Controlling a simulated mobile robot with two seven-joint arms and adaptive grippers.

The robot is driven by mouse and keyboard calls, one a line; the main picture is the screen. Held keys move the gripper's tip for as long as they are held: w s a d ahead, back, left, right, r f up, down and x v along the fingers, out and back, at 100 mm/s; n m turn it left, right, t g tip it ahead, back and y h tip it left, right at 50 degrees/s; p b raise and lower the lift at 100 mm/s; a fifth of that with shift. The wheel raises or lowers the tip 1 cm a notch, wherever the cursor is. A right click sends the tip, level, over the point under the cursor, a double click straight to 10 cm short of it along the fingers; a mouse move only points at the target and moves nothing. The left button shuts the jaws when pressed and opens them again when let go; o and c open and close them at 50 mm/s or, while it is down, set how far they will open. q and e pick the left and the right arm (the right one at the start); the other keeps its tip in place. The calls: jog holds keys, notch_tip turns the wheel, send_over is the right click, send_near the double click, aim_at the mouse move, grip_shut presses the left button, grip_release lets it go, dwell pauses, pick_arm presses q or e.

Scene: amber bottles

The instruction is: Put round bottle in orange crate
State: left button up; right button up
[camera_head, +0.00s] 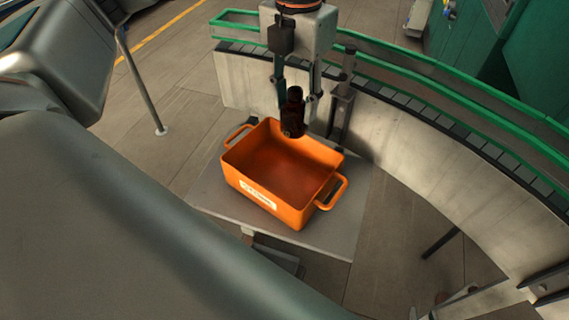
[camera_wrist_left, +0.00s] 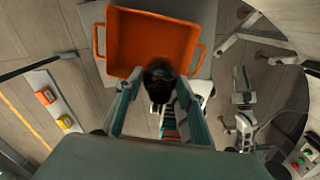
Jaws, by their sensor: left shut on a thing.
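The round bottle (camera_head: 294,112) is dark amber, nearly black, with a narrow neck. My left gripper (camera_head: 296,100) is shut on it and holds it upright above the far edge of the orange crate. In the left wrist view the bottle (camera_wrist_left: 159,82) sits between the two fingers of my left gripper (camera_wrist_left: 155,98), seen from its top. The orange crate (camera_head: 262,196) is open, with a handle at each end and a white label on its near wall. Its visible inside looks empty. In the left wrist view the crate (camera_wrist_left: 115,45) lies beyond the bottle. My right gripper is not in view.
The crate stands on a grey platform (camera_head: 335,232). A curved conveyor (camera_head: 400,100) with green rails runs behind it and down the right side. A thin post (camera_head: 143,85) stands on the floor at left. Large grey surfaces fill the near left.

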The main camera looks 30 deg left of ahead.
aim_at(294, 132)
pick_arm(q)
notch_tip(294, 132, down, 20)
jog(key=shift+r, duration=0.1)
dwell(0.5)
jog(key=o, duration=1.1)
jog(key=shift+o, duration=0.2)
notch_tip(294, 132, up, 12)
jog(key=shift+r, duration=0.1)
